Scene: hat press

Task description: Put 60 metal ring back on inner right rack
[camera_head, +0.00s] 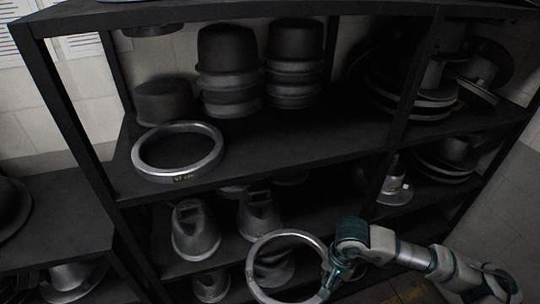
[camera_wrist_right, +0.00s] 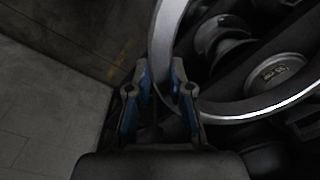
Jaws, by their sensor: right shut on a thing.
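A metal ring (camera_head: 254,284) is held in my right gripper (camera_head: 331,272), in front of the rack's lower shelves in the head view. The ring is tilted up, facing the camera. In the right wrist view the ring (camera_wrist_right: 222,112) passes between the fingers of the right gripper (camera_wrist_right: 160,88), which are shut on its edge. Another metal ring (camera_head: 177,178), labelled 57 or similar, lies flat on the left of the dark rack's upper shelf (camera_head: 262,150). The held ring's marking is too small to read. My left gripper is not in view.
Dark hat moulds (camera_head: 229,68) stand at the back of the upper shelf. Metal moulds (camera_head: 195,230) fill the shelf below. A dark upright post (camera_head: 411,85) divides the rack, with stacked brimmed shapes (camera_head: 412,105) around it. The upper shelf's middle front is clear.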

